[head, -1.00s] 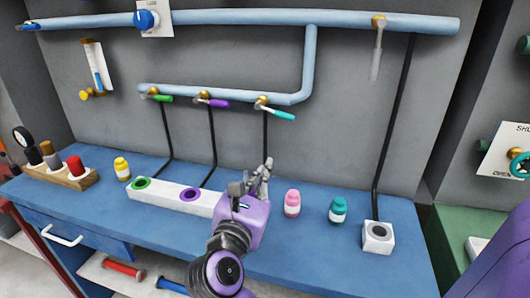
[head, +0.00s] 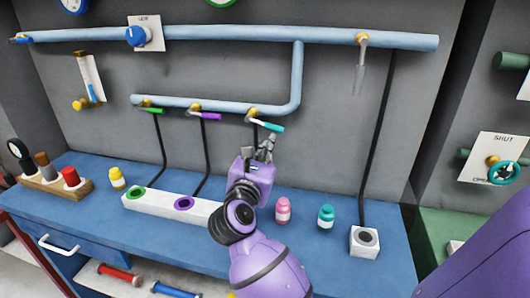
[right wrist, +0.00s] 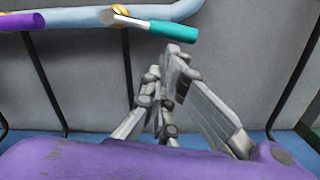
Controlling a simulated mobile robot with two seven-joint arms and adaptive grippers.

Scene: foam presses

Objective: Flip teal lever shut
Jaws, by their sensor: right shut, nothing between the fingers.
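The teal lever (head: 268,125) is a silver handle with a teal grip on the brass valve at the right of the lower blue pipe. It points right and slightly down. In the right wrist view the teal lever (right wrist: 173,31) crosses the top, just beyond my fingertips. My right gripper (head: 265,143) is shut and empty, its fingers pointing up just below the teal grip. In the right wrist view the gripper (right wrist: 166,62) shows its fingertips close together, with a small apparent gap to the lever. I cannot tell whether they touch. My left gripper is out of view.
The purple lever (head: 208,115) and green lever (head: 151,110) sit left on the same lower pipe (head: 180,104). A white block (head: 160,206) with coloured ports lies on the blue bench. Pink (head: 283,211) and teal (head: 326,218) bottles stand right of my arm. Thin black hoses run down the wall.

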